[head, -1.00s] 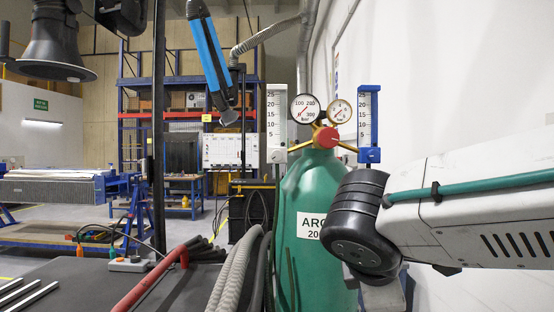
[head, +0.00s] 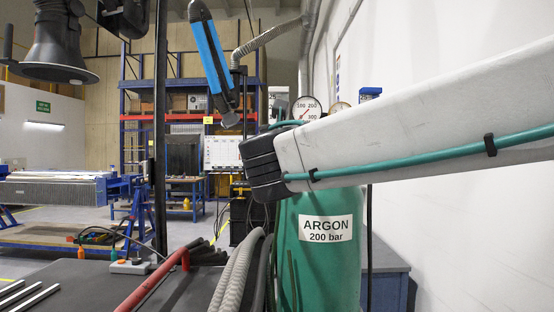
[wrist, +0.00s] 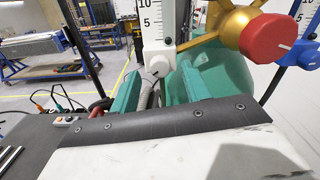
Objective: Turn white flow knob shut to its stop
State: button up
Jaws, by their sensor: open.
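The white flow knob (wrist: 160,64) sits at the foot of the white flowmeter (wrist: 155,22) in the wrist view. A dark pointer line marks its face. My gripper (wrist: 160,76) is open and empty; its two teal fingers point at the knob, one on each side of it in the picture. I cannot tell whether the fingertips reach level with the knob or stop short of it; no contact shows. In the head view my arm hides the knob and the gripper, and only the top of the white flowmeter (head: 277,92) shows.
A red knob (wrist: 275,38) on a brass fitting (wrist: 226,25) stands close right of my gripper. A blue knob (wrist: 303,53) is farther right. The green argon cylinder (head: 318,270) stands below my arm. Hoses (head: 238,272) run left of it.

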jog(key=shift+w, duration=1.15)
jog(key=shift+c, duration=0.4)
jog(key=c, duration=0.9)
